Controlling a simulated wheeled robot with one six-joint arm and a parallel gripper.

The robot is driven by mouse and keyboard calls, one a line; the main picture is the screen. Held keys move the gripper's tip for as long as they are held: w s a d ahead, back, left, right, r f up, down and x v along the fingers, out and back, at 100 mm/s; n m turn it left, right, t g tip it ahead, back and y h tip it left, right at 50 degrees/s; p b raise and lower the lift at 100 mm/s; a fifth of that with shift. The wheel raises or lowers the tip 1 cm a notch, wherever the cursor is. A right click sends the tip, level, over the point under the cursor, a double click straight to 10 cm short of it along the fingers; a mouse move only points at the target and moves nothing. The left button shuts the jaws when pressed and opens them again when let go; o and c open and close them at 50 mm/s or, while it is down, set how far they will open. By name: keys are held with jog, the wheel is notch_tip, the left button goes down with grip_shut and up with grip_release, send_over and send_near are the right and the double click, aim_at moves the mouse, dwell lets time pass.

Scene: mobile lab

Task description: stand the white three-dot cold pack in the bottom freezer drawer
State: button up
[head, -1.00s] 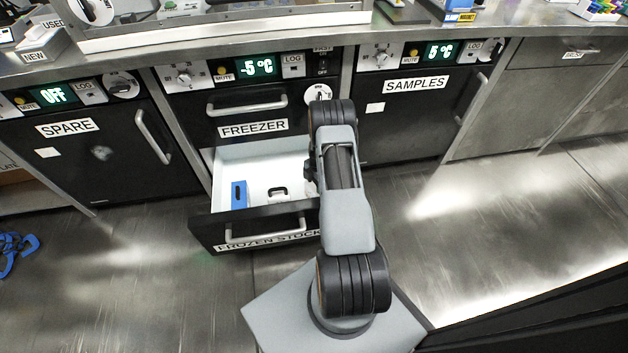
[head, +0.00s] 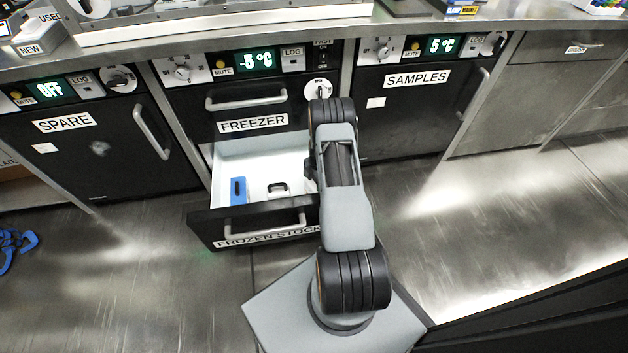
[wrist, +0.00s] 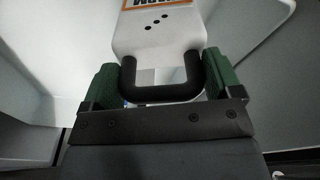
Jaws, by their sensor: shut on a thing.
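The white three-dot cold pack (wrist: 155,38) fills the top middle of the wrist view, with three dark dots and part of an orange-edged label. My gripper (wrist: 163,85) has green pads on both sides of the pack's black handle (wrist: 162,92) and is shut on it. The pack's far end is out of the picture. The bottom freezer drawer (head: 225,160), with a white inside, is pulled open in the head view. In that view my arm hides the gripper. Pale walls surround the pack in the wrist view.
In the drawer stand a blue pack (head: 238,190) and a white piece with a dark handle (head: 277,188); I cannot tell whether the latter is a separate pack. The drawer front (head: 262,228) carries a bar handle. The closed freezer door (head: 252,105) is above. Open floor lies right.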

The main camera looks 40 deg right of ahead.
jog(key=shift+f, duration=0.3)
jog(key=o, duration=1.3)
jog(key=r+p, duration=0.1)
jog(key=r, duration=0.3)
jog(key=d+r+p, duration=0.1)
jog(key=r, duration=0.4)
jog(key=r+p, duration=0.2)
jog(key=r, duration=0.2)
jog(key=shift+d+r, duration=0.35)
jog(key=shift+r, duration=0.05)
